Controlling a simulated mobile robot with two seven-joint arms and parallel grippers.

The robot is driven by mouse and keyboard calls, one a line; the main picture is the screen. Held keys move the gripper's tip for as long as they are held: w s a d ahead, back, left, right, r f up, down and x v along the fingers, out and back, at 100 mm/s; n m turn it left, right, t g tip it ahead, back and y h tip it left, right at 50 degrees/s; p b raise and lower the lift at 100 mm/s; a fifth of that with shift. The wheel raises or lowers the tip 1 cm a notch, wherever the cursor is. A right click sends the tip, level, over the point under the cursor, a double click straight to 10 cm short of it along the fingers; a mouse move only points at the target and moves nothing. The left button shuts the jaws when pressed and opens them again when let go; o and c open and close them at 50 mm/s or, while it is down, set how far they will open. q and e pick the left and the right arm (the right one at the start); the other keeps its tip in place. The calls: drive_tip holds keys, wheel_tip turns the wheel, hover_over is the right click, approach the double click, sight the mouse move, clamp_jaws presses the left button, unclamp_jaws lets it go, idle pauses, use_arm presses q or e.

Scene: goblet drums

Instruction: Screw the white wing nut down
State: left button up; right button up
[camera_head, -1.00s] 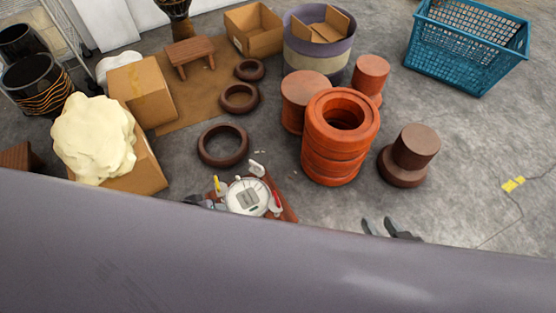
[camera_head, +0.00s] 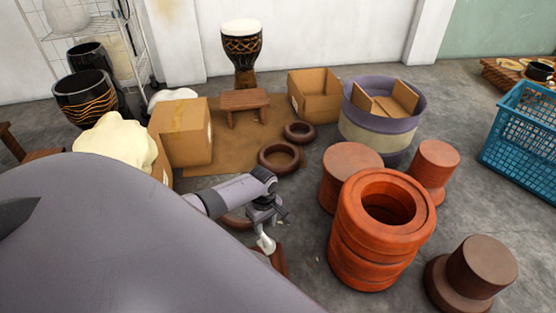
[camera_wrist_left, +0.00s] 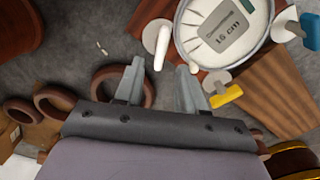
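In the left wrist view, the white wing nut (camera_wrist_left: 156,42) stands at the left rim of a round drum head (camera_wrist_left: 262,38) marked "16 cm". It is ahead of and apart from my left gripper (camera_wrist_left: 157,82), whose two fingers are spread with nothing between them. A yellow wing nut (camera_wrist_left: 226,96) is right of the fingers and a teal one (camera_wrist_left: 311,30) is at the right edge. In the head view, my left gripper (camera_head: 264,218) hangs just above a white piece, likely the white wing nut (camera_head: 265,243). My arm hides most of the drum there. My right gripper does not show.
Stacked orange rings (camera_head: 382,235) stand right of my left gripper, with a brown cylinder (camera_head: 480,268) beyond. Brown rings (camera_head: 279,158), a cardboard box (camera_head: 183,130) and a small stool (camera_head: 245,104) lie behind. A blue crate (camera_head: 520,140) is at the right.

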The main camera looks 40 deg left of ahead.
sight(265, 236)
use_arm(q)
wheel_tip(265, 236, down, 5)
drive_tip(key=b, duration=0.3)
drive_tip(key=shift+s+f+b, duration=0.15)
drive_tip(key=shift+b, duration=0.2)
drive_tip(key=shift+f, duration=0.4)
drive_tip(key=shift+f+b, duration=0.45)
drive_tip(key=shift+b, duration=0.1)
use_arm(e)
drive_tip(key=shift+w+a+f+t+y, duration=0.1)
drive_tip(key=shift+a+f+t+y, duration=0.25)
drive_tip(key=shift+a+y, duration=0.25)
use_arm(q)
clamp_jaws()
